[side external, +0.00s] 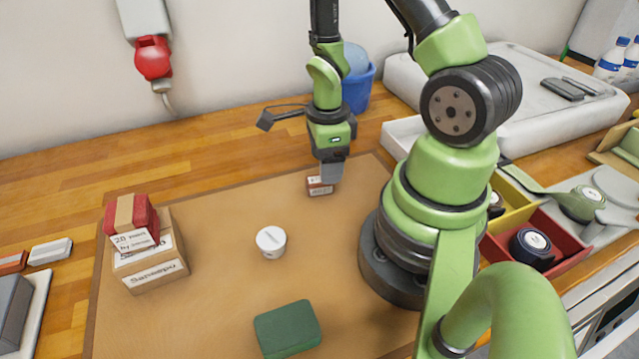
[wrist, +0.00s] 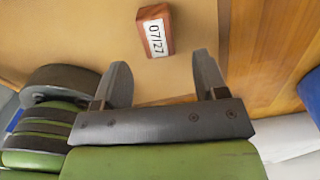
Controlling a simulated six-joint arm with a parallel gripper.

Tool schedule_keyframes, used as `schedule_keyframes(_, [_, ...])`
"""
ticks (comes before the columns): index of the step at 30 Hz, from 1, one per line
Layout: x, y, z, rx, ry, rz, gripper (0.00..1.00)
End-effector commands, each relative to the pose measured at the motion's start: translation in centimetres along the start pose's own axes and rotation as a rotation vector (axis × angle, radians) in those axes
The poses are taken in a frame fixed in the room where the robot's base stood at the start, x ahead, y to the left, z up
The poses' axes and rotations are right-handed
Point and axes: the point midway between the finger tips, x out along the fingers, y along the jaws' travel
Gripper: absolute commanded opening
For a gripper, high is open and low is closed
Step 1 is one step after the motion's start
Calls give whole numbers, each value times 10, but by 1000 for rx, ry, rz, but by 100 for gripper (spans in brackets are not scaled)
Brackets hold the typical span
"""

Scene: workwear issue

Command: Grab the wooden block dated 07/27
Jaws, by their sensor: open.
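The wooden block (wrist: 145,32) is reddish-brown and carries a white label reading 07/27 in the wrist view. It lies on the tan mat (wrist: 95,22), beyond my gripper's fingertips and roughly between their lines. In the side external view the block (side external: 317,187) sits near the mat's back edge, partly hidden by my gripper (side external: 331,172). My gripper is open and empty; in the wrist view its two dark fingers (wrist: 160,68) stand apart, with no contact on the block visible there.
A white round tub (side external: 271,242) and a green box (side external: 287,329) are on the mat. Stacked boxes (side external: 150,263) stand at left. A blue bucket (side external: 358,88) is behind my gripper. A red bin (side external: 530,245) is at right. The mat between block and tub is clear.

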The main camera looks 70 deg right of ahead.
Motion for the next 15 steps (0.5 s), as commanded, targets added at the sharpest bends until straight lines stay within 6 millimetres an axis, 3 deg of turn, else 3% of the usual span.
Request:
schedule_keyframes(9, [40,2,4,-1,3,6,66])
schedule_keyframes(15, [46,1,5,0,1,3,66])
